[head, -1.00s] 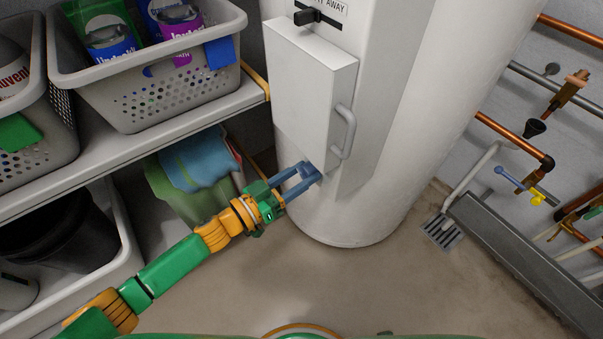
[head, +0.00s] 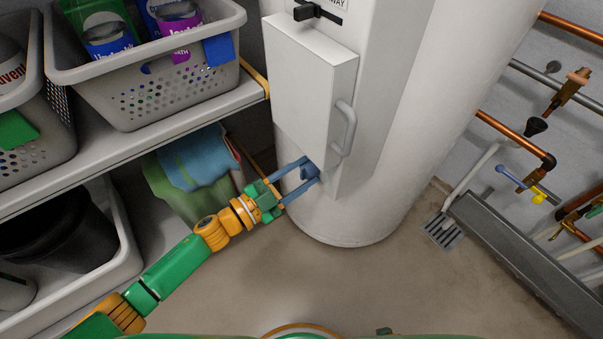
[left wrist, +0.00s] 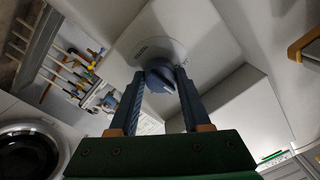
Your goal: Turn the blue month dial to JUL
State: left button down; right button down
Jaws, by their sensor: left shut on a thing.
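The blue month dial (head: 309,172) sits low on the front of a white box on the tall white cylinder. My left gripper (head: 304,172) reaches it from the lower left, with its blue fingers on either side of the dial. In the left wrist view the dial (left wrist: 159,75) is a round blue knob with a pale pointer mark, on a pale disc. The left gripper (left wrist: 160,82) is shut on it there. My right gripper is not in view.
The white box (head: 310,90) has a grey handle (head: 345,128) just above and right of the dial. A shelf (head: 150,142) with grey baskets (head: 180,88) stands at the left. Hanging cloths (head: 200,160) are close to my left wrist. Copper pipes (head: 515,137) run at the right. The floor in front is clear.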

pick_arm(q)
jog(key=shift+f+m, duration=0.1)
jog(key=shift+m, duration=1.1)
jog(key=shift+m+b, duration=0.4)
jog(key=shift+m, duration=0.7)
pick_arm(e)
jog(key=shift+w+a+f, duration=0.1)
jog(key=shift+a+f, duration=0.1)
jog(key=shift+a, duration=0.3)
pick_arm(q)
jog(key=shift+m, duration=0.3)
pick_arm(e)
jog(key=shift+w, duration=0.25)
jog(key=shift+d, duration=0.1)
pick_arm(q)
jog(key=shift+c, duration=1.8)
grip_release()
jog(key=v, duration=0.7)
jog(key=shift+p, duration=0.3)
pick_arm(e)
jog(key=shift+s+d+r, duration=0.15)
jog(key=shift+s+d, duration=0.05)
